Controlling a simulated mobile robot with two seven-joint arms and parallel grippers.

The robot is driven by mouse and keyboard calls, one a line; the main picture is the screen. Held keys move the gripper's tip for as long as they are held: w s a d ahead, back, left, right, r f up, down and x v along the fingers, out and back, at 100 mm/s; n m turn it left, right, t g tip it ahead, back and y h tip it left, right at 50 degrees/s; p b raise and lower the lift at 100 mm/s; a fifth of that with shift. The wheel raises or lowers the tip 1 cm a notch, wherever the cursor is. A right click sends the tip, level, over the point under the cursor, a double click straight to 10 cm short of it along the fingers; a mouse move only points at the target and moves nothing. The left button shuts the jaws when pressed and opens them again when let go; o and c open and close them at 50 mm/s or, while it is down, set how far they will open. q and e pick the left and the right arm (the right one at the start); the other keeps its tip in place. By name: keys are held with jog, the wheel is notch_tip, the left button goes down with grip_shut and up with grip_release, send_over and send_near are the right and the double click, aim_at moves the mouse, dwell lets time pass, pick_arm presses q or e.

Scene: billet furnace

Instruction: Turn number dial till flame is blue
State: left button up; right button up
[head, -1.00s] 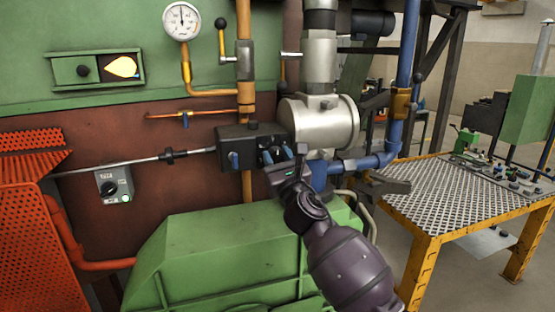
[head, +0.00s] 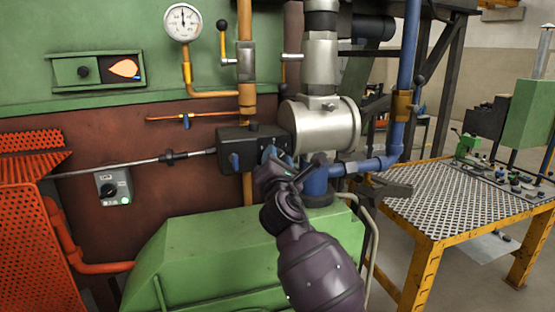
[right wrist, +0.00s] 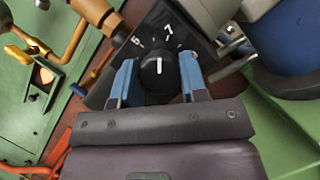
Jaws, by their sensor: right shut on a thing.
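The number dial (right wrist: 158,72) is a black round knob with a white pointer line, on a dark plate with white numbers, of which a 5 and a 7 can be read. The blue fingers of my right gripper (right wrist: 157,82) are on either side of the knob, shut on it. In the head view my right gripper (head: 274,158) is at the right end of the black control box (head: 236,141) and hides the dial. The flame (head: 124,68) in the furnace window is orange, with a small blue patch at its lower right. My left gripper is not in view.
A silver blower housing (head: 322,124) and blue pipe (head: 375,164) are close to the right of my gripper. A green casing (head: 225,250) lies below it. A grey switch box (head: 114,186) is on the wall at left. A yellow-framed table (head: 440,200) stands at right.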

jog(key=shift+m+h, duration=0.4)
jog(key=shift+m, duration=0.4)
jog(key=shift+m+g, duration=0.3)
jog(key=o, duration=0.9)
jog(key=shift+s+f, duration=0.1)
